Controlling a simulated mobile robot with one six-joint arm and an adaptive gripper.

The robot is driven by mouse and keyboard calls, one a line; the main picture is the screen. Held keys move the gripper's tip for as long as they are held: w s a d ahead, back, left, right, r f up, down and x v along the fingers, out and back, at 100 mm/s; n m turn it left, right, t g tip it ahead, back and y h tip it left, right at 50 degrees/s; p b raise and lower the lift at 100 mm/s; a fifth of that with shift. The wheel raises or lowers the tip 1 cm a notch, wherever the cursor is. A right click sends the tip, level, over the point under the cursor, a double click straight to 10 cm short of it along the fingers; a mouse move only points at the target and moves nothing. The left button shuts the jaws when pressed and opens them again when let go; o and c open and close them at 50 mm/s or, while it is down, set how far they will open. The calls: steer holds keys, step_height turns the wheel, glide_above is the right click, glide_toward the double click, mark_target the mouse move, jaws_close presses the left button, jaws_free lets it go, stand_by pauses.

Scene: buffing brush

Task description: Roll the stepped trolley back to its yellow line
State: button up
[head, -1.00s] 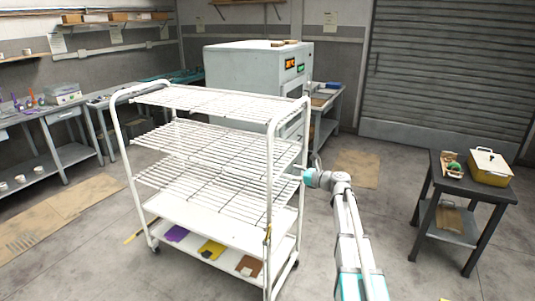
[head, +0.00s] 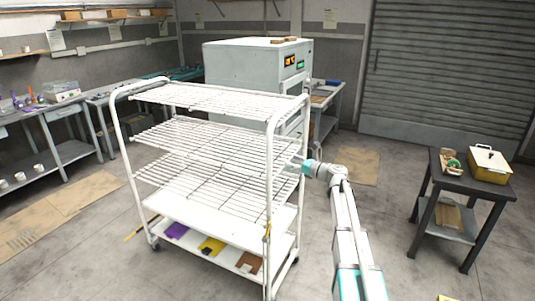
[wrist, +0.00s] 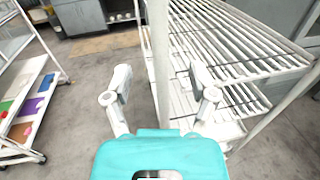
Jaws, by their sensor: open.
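The white stepped trolley (head: 178,208) stands on wheels in the middle of the head view, with wire shelves above and a solid lower shelf. My gripper (wrist: 161,76) is open. In the wrist view, a white upright post (wrist: 159,50) shows between its two spread fingers, with a visible gap on each side; how deep it sits cannot be told. In the head view my gripper is at the trolley's right side, and its fingertips are hard to make out. A short yellow strip (head: 141,229) lies on the floor by the trolley's left wheel.
A dark side table (head: 468,186) with a yellow box (head: 490,166) stands at the right. A large grey machine (head: 245,70) stands behind the trolley. Workbenches line the left wall. Another yellow patch (head: 446,298) shows at the bottom edge.

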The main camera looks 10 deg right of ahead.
mark_target(269, 152)
steer(key=x, duration=1.1)
steer(key=shift+w+a, duration=0.15)
steer(key=shift+w, duration=0.05)
jaws_close()
steer(key=shift+a, duration=0.2)
steer(key=shift+w+d, duration=0.1)
steer(key=shift+d, duration=0.05)
